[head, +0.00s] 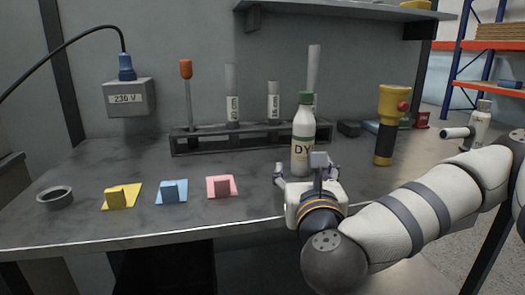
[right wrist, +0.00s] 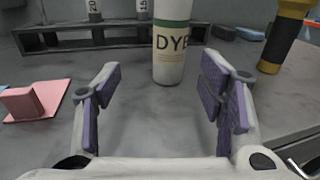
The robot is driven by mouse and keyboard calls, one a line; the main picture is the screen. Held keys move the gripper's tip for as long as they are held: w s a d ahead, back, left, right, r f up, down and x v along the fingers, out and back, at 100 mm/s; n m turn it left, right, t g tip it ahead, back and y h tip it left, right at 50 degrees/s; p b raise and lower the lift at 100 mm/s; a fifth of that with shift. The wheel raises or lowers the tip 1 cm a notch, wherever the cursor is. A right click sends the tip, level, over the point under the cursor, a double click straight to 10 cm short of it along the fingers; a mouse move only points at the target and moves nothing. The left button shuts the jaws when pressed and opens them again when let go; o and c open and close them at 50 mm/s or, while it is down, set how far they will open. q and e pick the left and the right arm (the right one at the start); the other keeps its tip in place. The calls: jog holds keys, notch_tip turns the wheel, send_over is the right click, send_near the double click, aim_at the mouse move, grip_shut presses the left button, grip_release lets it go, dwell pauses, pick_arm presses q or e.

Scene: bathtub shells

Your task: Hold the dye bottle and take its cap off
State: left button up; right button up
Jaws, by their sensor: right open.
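My right gripper (head: 306,174) is open in front of the bottle. In the right wrist view the bottle (right wrist: 172,50) stands beyond the fingertips, roughly centred between the two open fingers (right wrist: 165,85), with nothing held. The bottle's top is cut off in that view. My left gripper is not in view.
A dark rack (head: 215,138) with several tubes stands behind the bottle. A yellow flashlight (head: 391,115) stands to its right. Yellow, blue and pink cards with small blocks (head: 222,188) and a dark ring (head: 55,197) lie to the left. The bench's front left is mostly clear.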

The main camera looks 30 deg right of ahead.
aim_at(304, 149)
jog(key=shift+m, duration=0.3)
jog(key=w+d, duration=0.1)
jog(key=w+d+r, duration=0.1)
jog(key=w, duration=0.1)
jog(key=shift+w+d+r, duration=0.1)
jog(key=shift+d+r, duration=0.05)
jog(key=shift+d, duration=0.2)
jog(key=x, duration=0.4)
jog(key=p+x, duration=0.1)
jog(key=x, duration=0.2)
jog(key=shift+w+d+f, duration=0.2)
jog(key=shift+d, duration=0.2)
jog(key=c, duration=1.4)
